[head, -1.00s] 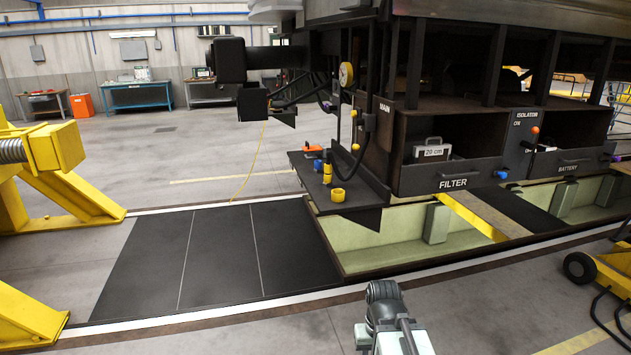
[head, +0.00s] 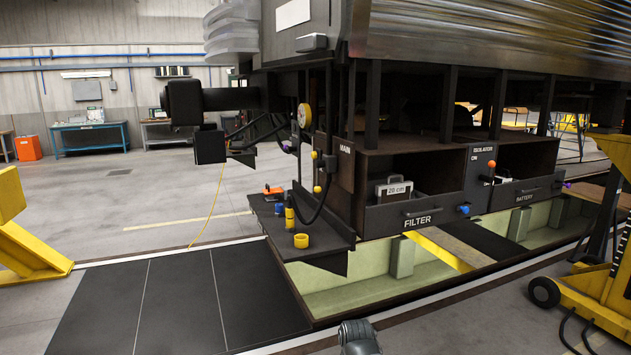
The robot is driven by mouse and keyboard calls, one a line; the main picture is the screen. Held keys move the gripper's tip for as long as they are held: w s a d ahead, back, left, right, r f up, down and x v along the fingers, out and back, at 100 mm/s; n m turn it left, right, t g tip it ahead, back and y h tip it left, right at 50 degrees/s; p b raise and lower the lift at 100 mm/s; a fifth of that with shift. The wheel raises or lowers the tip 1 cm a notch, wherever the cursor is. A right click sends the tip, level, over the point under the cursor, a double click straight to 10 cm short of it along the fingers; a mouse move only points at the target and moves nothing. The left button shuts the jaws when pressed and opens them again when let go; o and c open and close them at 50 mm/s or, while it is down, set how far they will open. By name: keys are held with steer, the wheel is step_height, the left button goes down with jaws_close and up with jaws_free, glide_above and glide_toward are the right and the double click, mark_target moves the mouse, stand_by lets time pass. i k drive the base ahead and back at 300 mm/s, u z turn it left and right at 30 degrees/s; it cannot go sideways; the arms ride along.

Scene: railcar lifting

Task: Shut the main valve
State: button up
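The panel labelled MAIN (head: 345,176) is on the railcar's end, right of a round yellow gauge-like part (head: 304,116). Small yellow knobs show below the gauge, and a black cable loops down beside the panel. Which part is the main valve's handle I cannot tell at this size. A shelf (head: 328,233) below carries a yellow ring (head: 301,240), a yellow-and-blue fitting (head: 289,215) and an orange item (head: 273,190). Part of my arm shows at the bottom edge, well short of the railcar. My gripper is not visible.
An open pit (head: 345,281) with pale green walls lies under the railcar, beside dark floor plates (head: 178,302). Yellow jacks stand at left (head: 22,240) and right (head: 590,290). FILTER (head: 410,213) and BATTERY (head: 522,192) drawers and an ISOLATOR panel (head: 480,175) are to the right.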

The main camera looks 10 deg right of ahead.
mark_target(318, 164)
steer(key=u, duration=0.65)
steer(key=i, duration=1.4)
steer(key=u, duration=0.75)
steer(key=i, duration=0.55)
steer(key=u, duration=0.1)
steer(key=k, duration=0.85)
steer(key=u, duration=0.15)
steer(key=i, duration=0.9)
steer(key=z, duration=0.05)
